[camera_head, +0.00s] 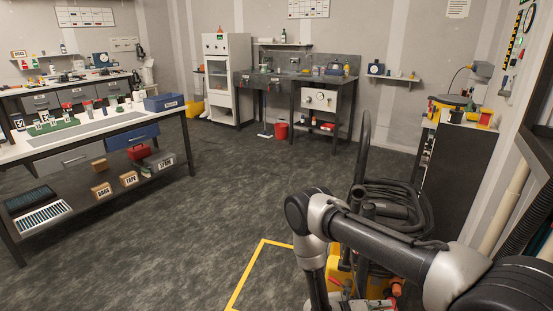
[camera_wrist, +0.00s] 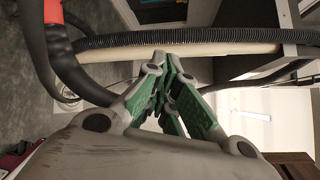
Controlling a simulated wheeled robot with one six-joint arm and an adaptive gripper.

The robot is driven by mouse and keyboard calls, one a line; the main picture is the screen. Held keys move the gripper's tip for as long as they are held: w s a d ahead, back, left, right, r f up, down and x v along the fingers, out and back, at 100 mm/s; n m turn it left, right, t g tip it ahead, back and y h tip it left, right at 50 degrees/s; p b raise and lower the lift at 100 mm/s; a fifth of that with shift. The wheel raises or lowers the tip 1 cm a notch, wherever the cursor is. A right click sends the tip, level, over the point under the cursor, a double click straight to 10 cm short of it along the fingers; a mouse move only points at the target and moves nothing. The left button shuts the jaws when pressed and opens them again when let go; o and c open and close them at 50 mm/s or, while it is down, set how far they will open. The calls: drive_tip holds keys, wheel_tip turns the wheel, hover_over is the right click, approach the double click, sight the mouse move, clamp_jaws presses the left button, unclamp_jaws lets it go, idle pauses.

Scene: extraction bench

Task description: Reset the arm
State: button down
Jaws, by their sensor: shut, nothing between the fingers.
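My arm reaches in from the lower right in the head view and bends down at the elbow. My gripper is hidden in the head view, below or behind the arm links. In the wrist view my gripper (camera_wrist: 163,62) shows its green-padded fingers drawn together at the tips, with nothing between them. Beyond the fingertips in the wrist view a pale pipe (camera_wrist: 190,52) and a black ribbed hose (camera_wrist: 210,36) run across, apart from or touching the tips; I cannot tell which.
A yellow machine (camera_head: 343,284) with coiled black hoses (camera_head: 395,207) stands close beside my arm. A dark cabinet (camera_head: 458,190) stands at right. A workbench (camera_head: 95,128) stands at left, and a sink bench (camera_head: 345,82) at the back. The grey floor (camera_head: 215,190) between them is clear.

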drive_tip(key=s+a+r+m+g+y, duration=0.2)
drive_tip(key=r+m+g+y, duration=0.25)
drive_tip(key=r+m, duration=0.9)
drive_tip(key=s+a+r+m+g+y, duration=0.1)
drive_tip(key=r+m+g+y, duration=0.6)
drive_tip(key=r, duration=1.1)
drive_tip(key=s+r+m+t+y, duration=0.1)
drive_tip(key=s+r+m+t, duration=0.3)
drive_tip(key=r, duration=0.5)
drive_tip(key=s+d+r+m+t+y, duration=0.1)
drive_tip(key=s+r+m+t, duration=0.3)
drive_tip(key=r, duration=0.5)
drive_tip(key=s+d+r+m+t+y, duration=0.1)
drive_tip(key=s+r+m+t+y, duration=0.2)
drive_tip(key=r+t, duration=0.3)
wheel_tip(320, 180, up, 3)
drive_tip(key=shift+s+f+m, duration=0.1)
drive_tip(key=shift+s+m, duration=0.45)
drive_tip(key=shift+d+t, duration=0.15)
drive_tip(key=shift+t, duration=0.1)
